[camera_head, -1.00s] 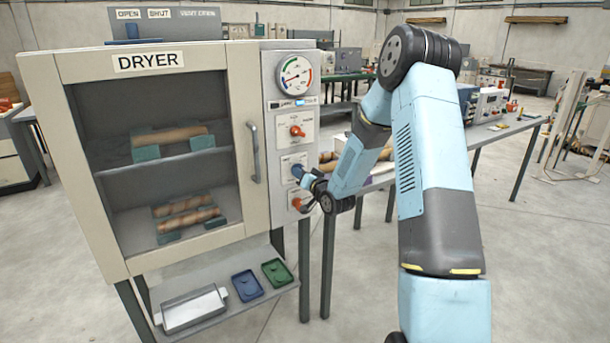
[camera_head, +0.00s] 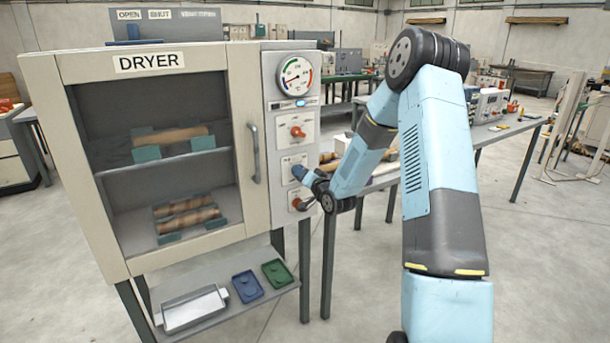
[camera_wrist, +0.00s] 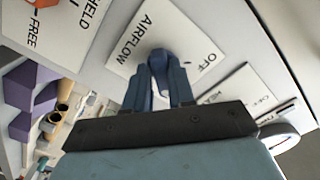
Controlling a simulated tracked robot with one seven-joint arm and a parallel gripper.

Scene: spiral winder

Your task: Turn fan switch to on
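The blue AIRFLOW switch (camera_wrist: 160,60) on the dryer's control panel is in the upper middle of the wrist view, with OFF printed to its right. It also shows as a small blue knob in the head view (camera_head: 297,171). My gripper (camera_wrist: 160,88) is at the switch, with one finger on each side of it. The fingers are close to the knob and of similar blue, so I cannot tell whether they press on it. In the head view my gripper (camera_head: 305,178) reaches the panel from the right and partly hides this switch.
The dryer (camera_head: 60,170) has a closed windowed door with a vertical handle (camera_head: 254,153). A gauge (camera_head: 295,76) and an orange-red knob (camera_head: 297,131) are above the switch; another orange-red knob (camera_head: 297,203) is below. A shelf with trays (camera_head: 247,286) sits underneath. A bench stands behind my arm.

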